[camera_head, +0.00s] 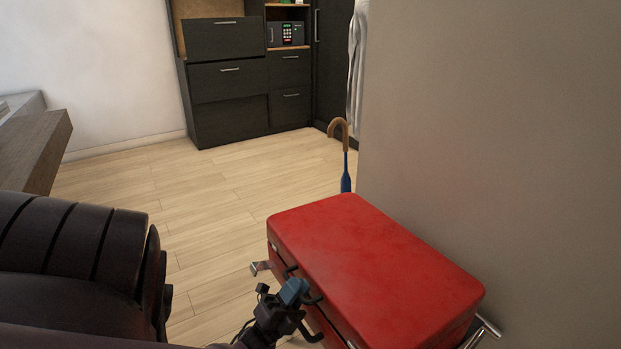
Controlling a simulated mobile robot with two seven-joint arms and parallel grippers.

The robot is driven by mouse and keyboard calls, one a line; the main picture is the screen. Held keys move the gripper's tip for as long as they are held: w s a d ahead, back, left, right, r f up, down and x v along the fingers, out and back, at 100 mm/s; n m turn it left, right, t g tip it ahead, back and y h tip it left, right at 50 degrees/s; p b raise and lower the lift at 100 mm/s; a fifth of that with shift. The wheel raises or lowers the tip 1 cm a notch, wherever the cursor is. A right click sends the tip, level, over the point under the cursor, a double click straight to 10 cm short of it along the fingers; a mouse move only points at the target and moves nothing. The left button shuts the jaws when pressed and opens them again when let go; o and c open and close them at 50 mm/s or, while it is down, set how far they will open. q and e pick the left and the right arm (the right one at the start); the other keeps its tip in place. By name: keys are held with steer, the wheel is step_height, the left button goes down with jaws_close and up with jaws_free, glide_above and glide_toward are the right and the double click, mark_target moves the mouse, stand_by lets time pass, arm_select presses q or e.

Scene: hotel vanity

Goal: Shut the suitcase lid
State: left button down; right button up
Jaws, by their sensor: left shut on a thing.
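The red suitcase (316,322) stands at the lower right, beside the wall. Its red lid (375,262) lies over the body with its broad top facing up. A dark seam runs along the near left side; I cannot tell whether the lid is fully down. My left gripper (305,296) is at this side, against the lid's edge near dark curved parts, and is shut on part of the suitcase. The exact hold is partly hidden. My right gripper is not in view.
A blue umbrella (346,178) with a wooden handle stands behind the suitcase by the wall corner. Dark drawers (230,82) and a safe (286,34) are at the back. A wooden top (35,150) juts in at left. The floor between is clear.

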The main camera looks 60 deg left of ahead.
arm_select(q)
steer(key=shift+s+f+b, duration=0.15)
steer(key=shift+f+b, duration=0.1)
steer(key=shift+f, duration=0.35)
steer(key=shift+s+f+b, duration=0.15)
steer(key=shift+f+b, duration=0.05)
steer(key=shift+f, duration=0.4)
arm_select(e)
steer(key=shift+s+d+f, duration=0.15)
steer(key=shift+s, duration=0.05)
arm_select(q)
steer(key=shift+f, duration=0.1)
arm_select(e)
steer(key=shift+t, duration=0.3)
arm_select(q)
steer(key=c, duration=1.2)
jaws_free()
steer(key=shift+w, duration=0.1)
steer(key=v, duration=1)
steer(key=shift+s+f+b, duration=0.3)
steer(key=shift+b, duration=0.05)
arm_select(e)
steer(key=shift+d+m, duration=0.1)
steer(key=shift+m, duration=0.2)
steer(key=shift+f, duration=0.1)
